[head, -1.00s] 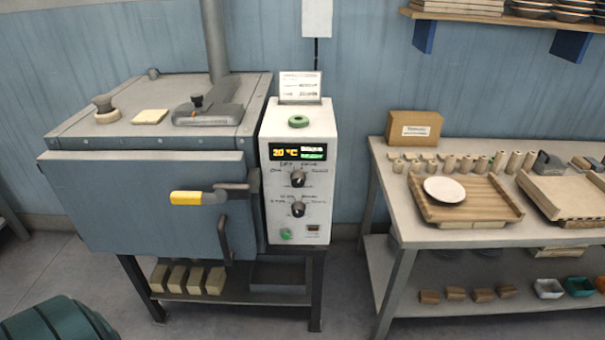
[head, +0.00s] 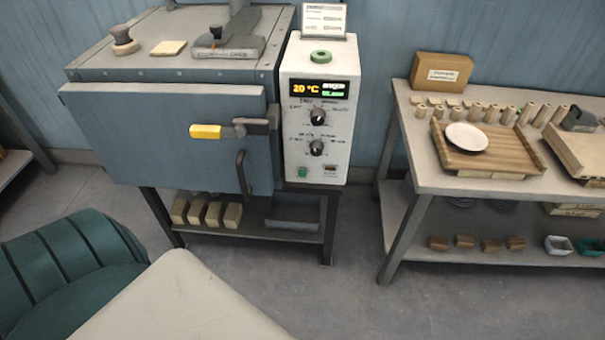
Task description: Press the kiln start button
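The kiln (head: 165,125) is a blue-grey box with a yellow-handled latch (head: 206,132) on its front, at the left of the head view. Its white control box (head: 345,124) stands on its right side. The display (head: 318,88) reads 20 °C, with two black knobs below it. A small green button (head: 302,172) sits at the lower left of the panel and looks like the start button. Neither of my grippers is in view.
A worktable (head: 440,181) at right holds a wooden tray (head: 513,160) with a white plate (head: 466,137). A green rounded object (head: 70,265) and a pale flat surface (head: 185,305) fill the lower left. The floor before the control box is clear.

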